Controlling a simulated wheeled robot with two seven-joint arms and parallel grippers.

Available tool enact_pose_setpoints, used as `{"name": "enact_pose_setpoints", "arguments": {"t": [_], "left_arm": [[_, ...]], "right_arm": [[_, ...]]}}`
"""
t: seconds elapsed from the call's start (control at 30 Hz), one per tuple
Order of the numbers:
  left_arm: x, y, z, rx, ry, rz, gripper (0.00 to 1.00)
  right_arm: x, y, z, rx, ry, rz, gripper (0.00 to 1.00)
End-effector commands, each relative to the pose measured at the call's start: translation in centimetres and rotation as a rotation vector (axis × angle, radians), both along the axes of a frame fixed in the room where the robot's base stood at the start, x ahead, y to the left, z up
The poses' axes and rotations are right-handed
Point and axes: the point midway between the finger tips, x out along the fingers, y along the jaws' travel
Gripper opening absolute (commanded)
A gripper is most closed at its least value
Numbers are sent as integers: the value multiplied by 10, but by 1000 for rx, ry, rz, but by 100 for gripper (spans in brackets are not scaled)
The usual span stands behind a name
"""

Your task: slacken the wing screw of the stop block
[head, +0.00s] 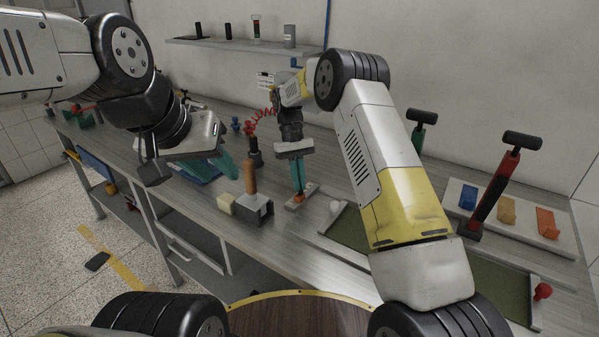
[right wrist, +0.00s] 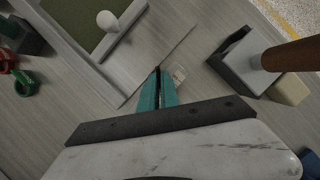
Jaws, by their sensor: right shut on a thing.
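My right gripper (head: 299,193) points straight down at the middle of the bench, its teal fingers close together. It is shut on a small orange part, which I take to be the wing screw (head: 301,199), mostly hidden by the fingertips. Below it is a small pale base, seemingly the stop block (head: 291,206). In the right wrist view the fingertips (right wrist: 158,72) meet beside a small pale piece (right wrist: 179,73); the screw itself is hidden there. My left gripper (head: 226,167) hangs over the bench further left, and its finger gap is unclear.
A grey block with a brown handle (head: 251,181) and a cream block (head: 226,204) stand left of my right gripper. A green panel in a pale frame (head: 340,246) with a white knob (head: 335,207) lies to the right. A black-handled red lever (head: 494,190) rises further right.

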Motion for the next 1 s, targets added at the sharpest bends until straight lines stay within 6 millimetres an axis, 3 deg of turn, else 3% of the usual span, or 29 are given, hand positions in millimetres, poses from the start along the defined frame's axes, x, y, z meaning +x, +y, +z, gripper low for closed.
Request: {"name": "enact_pose_setpoints", "arguments": {"t": [0.73,0.83,1.0], "left_arm": [[0,0,0,0,0,0,36],[0,0,0,0,0,0,36],[0,0,0,0,0,0,36]], "right_arm": [[0,1,0,1,-1,84,0],[0,1,0,2,0,84,25],[0,1,0,1,0,84,27]]}}
